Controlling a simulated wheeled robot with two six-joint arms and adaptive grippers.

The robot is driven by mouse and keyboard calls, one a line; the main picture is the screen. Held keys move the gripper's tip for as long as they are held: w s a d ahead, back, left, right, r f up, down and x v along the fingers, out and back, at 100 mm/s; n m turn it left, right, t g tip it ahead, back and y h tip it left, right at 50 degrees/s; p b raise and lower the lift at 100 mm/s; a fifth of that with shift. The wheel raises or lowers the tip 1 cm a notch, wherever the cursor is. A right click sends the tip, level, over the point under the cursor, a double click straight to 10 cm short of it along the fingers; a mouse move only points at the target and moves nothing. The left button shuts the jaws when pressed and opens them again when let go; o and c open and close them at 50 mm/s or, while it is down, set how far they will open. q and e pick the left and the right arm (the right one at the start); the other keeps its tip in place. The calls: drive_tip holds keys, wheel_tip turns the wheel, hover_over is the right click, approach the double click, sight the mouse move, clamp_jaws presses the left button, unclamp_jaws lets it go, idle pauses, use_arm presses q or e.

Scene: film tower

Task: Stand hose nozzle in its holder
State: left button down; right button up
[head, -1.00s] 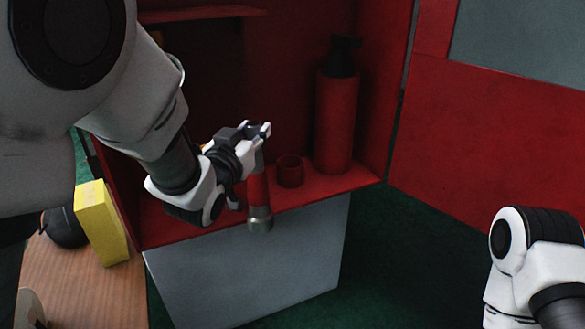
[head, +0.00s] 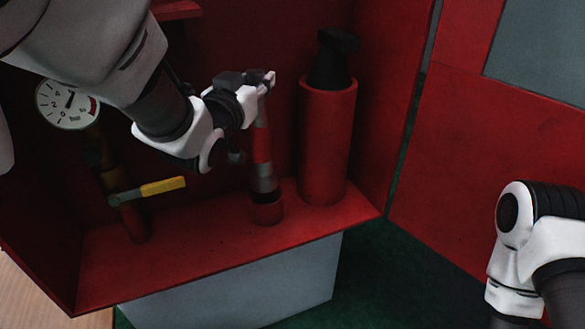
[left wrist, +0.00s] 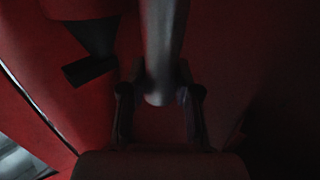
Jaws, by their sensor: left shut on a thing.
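The hose nozzle (head: 262,148) is red with a grey band near its lower end. It hangs nearly upright in the cabinet. My left gripper (head: 264,82) is shut on its upper part; in the left wrist view the nozzle's grey end (left wrist: 163,50) shows between the fingers (left wrist: 160,98).
At left are a pressure gauge (head: 67,103) and a pipe with a yellow-handled valve (head: 162,186). The cabinet floor (head: 190,250) is clear in front.

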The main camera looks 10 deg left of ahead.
sight(256, 134)
use_arm(q)
drive_tip(key=shift+w, duration=0.35)
drive_tip(key=shift+w+f, duration=0.1)
drive_tip(key=shift+f, duration=0.1)
wheel_tip(256, 134, down, 9)
drive_tip(key=shift+f+p, duration=0.15)
drive_tip(key=shift+p, duration=0.2)
drive_tip(key=shift+s, duration=0.2)
drive_tip(key=shift+f+b, duration=0.2)
drive_tip(key=shift+b, duration=0.1)
drive_tip(key=c, duration=0.8)
unclamp_jaws()
drive_tip(key=shift+c, duration=0.2)
drive_tip(key=shift+r, duration=0.1)
